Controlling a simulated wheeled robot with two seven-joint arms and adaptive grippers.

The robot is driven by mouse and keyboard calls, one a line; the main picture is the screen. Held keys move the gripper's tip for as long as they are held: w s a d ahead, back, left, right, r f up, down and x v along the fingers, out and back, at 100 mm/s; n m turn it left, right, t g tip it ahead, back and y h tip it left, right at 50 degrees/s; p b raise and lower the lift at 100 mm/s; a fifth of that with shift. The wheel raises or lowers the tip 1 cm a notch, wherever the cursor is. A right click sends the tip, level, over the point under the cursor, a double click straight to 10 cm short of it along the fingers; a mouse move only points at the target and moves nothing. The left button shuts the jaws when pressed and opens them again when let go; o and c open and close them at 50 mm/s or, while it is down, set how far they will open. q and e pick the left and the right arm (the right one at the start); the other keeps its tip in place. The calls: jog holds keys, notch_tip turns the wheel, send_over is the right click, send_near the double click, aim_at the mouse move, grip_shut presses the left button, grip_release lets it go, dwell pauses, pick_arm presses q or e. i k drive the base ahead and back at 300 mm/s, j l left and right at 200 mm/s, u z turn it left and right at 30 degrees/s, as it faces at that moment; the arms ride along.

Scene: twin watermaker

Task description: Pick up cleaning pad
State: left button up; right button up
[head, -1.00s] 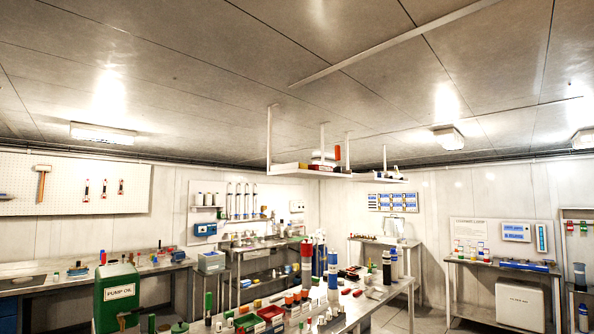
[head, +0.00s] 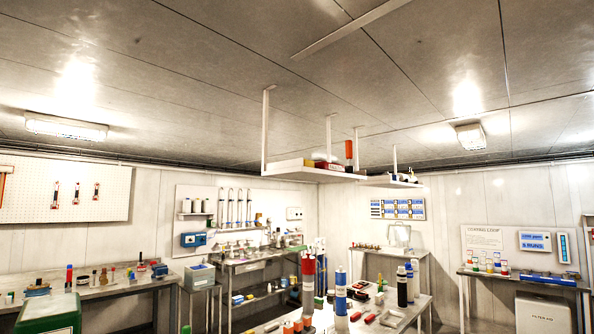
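I cannot pick out a cleaning pad for certain; the small items on the benches and shelves are too small to tell apart. Neither of my grippers shows in the head view. The middle bench (head: 400,312) runs in at the bottom of the view and carries several small tools and bottles.
A red-topped cylinder (head: 308,280) and a blue and white cylinder (head: 341,292) stand on the middle bench. A green container (head: 48,318) is at lower left. A hanging shelf (head: 290,172) is overhead. A left bench (head: 110,290) and a right bench (head: 540,283) line the walls.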

aim_at(307, 162)
jog(key=i+u, duration=0.1)
jog(key=i, duration=0.8)
